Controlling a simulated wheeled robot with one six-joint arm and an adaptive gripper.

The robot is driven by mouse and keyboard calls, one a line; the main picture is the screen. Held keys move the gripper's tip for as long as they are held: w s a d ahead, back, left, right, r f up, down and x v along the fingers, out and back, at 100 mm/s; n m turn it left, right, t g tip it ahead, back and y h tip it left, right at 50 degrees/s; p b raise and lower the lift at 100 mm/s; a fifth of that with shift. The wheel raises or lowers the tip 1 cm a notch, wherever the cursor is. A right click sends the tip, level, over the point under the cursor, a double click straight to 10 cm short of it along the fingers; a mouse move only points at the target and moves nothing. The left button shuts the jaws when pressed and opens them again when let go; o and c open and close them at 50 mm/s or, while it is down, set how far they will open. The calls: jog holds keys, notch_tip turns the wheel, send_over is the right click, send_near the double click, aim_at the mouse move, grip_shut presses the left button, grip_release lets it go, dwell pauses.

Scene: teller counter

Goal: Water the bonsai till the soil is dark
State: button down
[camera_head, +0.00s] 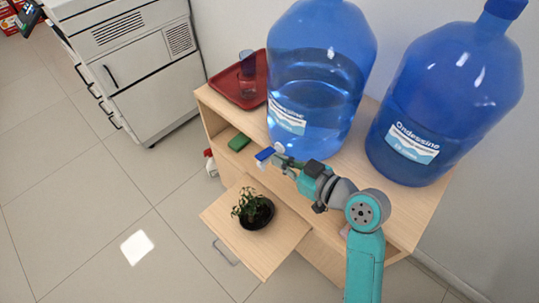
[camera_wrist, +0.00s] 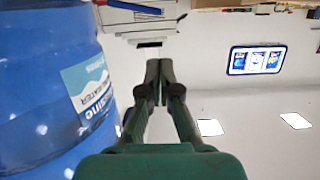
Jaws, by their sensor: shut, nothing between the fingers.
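The bonsai (camera_head: 250,205) stands in a round black pot (camera_head: 262,222) on a low pull-out board (camera_head: 262,258). Leaves cover much of the soil, and its shade is hard to judge. My gripper (camera_head: 280,160) is shut and empty, above the bonsai and in front of the left blue water bottle (camera_head: 318,75). A small blue and white tap-like part (camera_head: 264,154) shows at its tip in the head view; I cannot tell whether they touch. In the wrist view the closed fingers (camera_wrist: 155,85) are beside the bottle (camera_wrist: 45,85). A clear cup (camera_head: 247,68) stands on a red tray (camera_head: 240,92).
A second blue bottle (camera_head: 445,95) stands at the right on the wooden counter (camera_head: 325,178). A green block (camera_head: 239,141) lies at the counter's left part. A grey-white cabinet (camera_head: 140,65) stands at the back left. The tiled floor at the left is mostly clear.

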jog(key=shift+v, duration=2.15)
jog(key=s+d+f+m+t+h, duration=0.4)
jog(key=s+d+f+m+h, duration=0.5)
jog(key=s+f, duration=0.5)
jog(key=s+d+r+h, duration=0.1)
jog(key=s+d+r, duration=0.1)
jog(key=s, duration=0.8)
jog(key=s+d+r+m+t+h, duration=0.1)
jog(key=s+d+r+h, duration=0.1)
jog(key=s, duration=0.8)
jog(key=d+r, duration=0.1)
jog(key=d, duration=0.1)
jog(key=shift+d+r, duration=0.25)
jog(key=shift+d, duration=0.1)
